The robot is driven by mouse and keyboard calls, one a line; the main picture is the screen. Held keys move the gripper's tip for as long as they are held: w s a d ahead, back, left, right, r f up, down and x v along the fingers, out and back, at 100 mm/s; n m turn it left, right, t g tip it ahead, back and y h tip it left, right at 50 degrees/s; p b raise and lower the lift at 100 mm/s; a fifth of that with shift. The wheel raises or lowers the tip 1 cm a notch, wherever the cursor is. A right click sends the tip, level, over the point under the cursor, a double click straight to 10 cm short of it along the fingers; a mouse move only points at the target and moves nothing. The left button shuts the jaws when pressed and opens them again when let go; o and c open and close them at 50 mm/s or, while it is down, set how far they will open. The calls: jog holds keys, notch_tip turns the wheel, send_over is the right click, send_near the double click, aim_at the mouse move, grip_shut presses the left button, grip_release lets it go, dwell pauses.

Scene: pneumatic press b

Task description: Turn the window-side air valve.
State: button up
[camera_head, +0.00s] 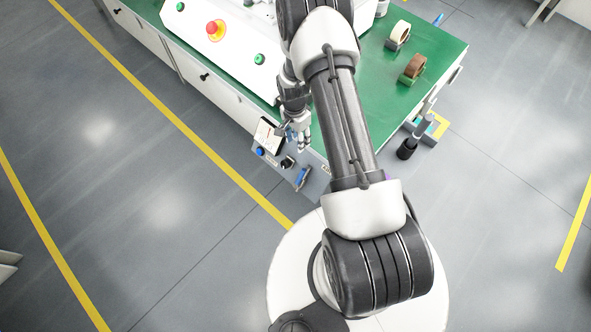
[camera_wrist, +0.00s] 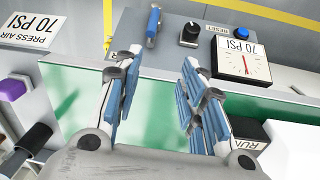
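A small blue lever (camera_head: 302,178), which looks like an air valve handle, is on the grey control panel at the table's front corner. In the wrist view the blue lever (camera_wrist: 153,24) runs nearly up and down the picture, at the top centre. No window shows, so I cannot tell whether this is the window-side valve. My gripper (camera_wrist: 156,65) is open, its blue-padded fingers wide apart with nothing between them. The lever lies beyond the fingertips, apart from them. In the head view my gripper (camera_head: 302,142) hangs beside the panel, partly hidden by my arm.
The panel also has a black knob (camera_wrist: 190,34), a blue button (camera_wrist: 216,28) and a 70 PSI gauge (camera_wrist: 240,58). A "PRESS AIR 70 PSI" label (camera_wrist: 36,30) and a purple part (camera_wrist: 12,90) are at left.

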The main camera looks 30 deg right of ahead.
jog(key=m, duration=0.1)
send_near(301, 173)
jog(key=f+b, duration=0.1)
jog(key=f, duration=0.3)
jog(key=f+b, duration=0.1)
jog(key=f, duration=0.3)
jog(key=s+f+b, duration=0.1)
jog(key=f+b, duration=0.1)
jog(key=f, duration=0.2)
jog(key=shift+d, duration=0.2)
jog(key=shift+c, duration=0.3)
grip_shut()
